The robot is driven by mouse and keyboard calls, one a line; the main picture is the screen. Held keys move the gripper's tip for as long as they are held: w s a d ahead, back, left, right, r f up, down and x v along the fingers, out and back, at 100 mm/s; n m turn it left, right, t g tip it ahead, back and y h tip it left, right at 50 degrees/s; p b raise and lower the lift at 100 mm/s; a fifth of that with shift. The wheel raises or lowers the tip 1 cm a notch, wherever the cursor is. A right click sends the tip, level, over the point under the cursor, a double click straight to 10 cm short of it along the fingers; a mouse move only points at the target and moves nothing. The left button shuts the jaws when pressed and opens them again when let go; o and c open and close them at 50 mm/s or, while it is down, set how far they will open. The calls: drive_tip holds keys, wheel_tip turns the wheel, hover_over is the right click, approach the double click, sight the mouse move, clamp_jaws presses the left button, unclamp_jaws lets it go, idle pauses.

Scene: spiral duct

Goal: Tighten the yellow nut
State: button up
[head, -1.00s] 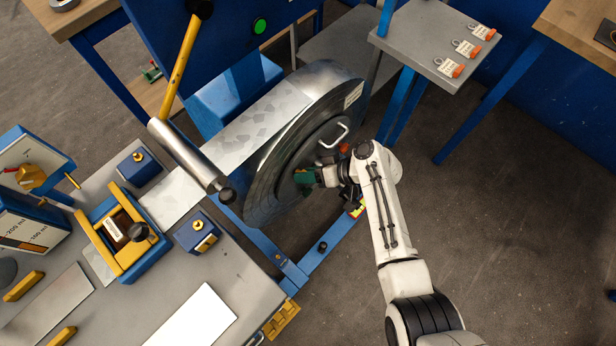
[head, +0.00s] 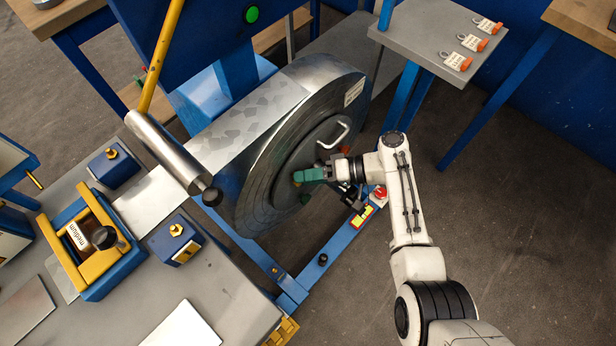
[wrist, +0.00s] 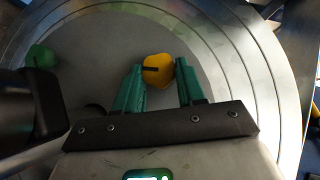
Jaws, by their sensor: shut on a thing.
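The large metal coil (head: 262,165) stands on a blue frame (head: 340,240). A green knob (wrist: 42,57) is also on the plate. Open floor lies to the right.

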idle(0.3)
drive_tip(key=o, duration=1.1)
drive_tip(key=shift+c, duration=0.2)
drive_tip(key=v, duration=1.1)
drive_tip(key=shift+f, duration=0.1)
